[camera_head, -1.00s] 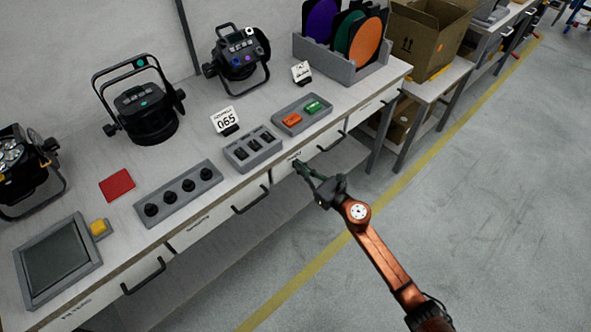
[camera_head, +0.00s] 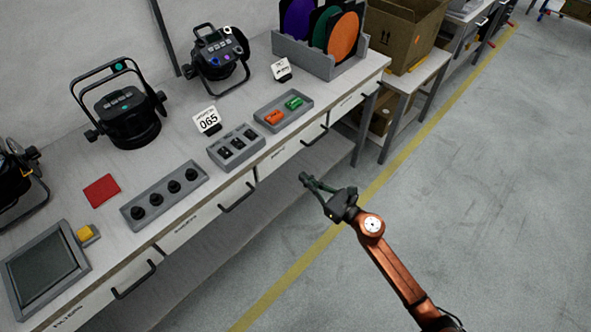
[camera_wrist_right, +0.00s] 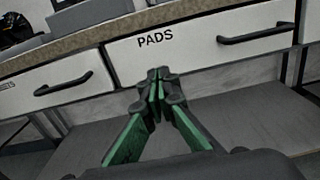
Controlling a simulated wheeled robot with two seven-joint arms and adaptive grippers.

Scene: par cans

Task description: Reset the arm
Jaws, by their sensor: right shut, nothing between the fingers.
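My right gripper (camera_head: 306,180) is in front of the workbench, over the floor side, apart from the drawers. Its fingers (camera_wrist_right: 158,78) are together at the tips and empty in the right wrist view. They point toward a closed drawer marked PADS (camera_wrist_right: 190,45). My orange right arm (camera_head: 395,270) comes in from the lower right. My left gripper is not in view.
The workbench (camera_head: 75,165) holds two par cans (camera_head: 128,115) (camera_head: 218,58), a third at the left edge, a knob strip (camera_head: 165,198), a switch box (camera_head: 236,146) and a filter rack (camera_head: 320,62). A cardboard box (camera_head: 402,38) stands beyond. Floor at right (camera_head: 490,200) is clear.

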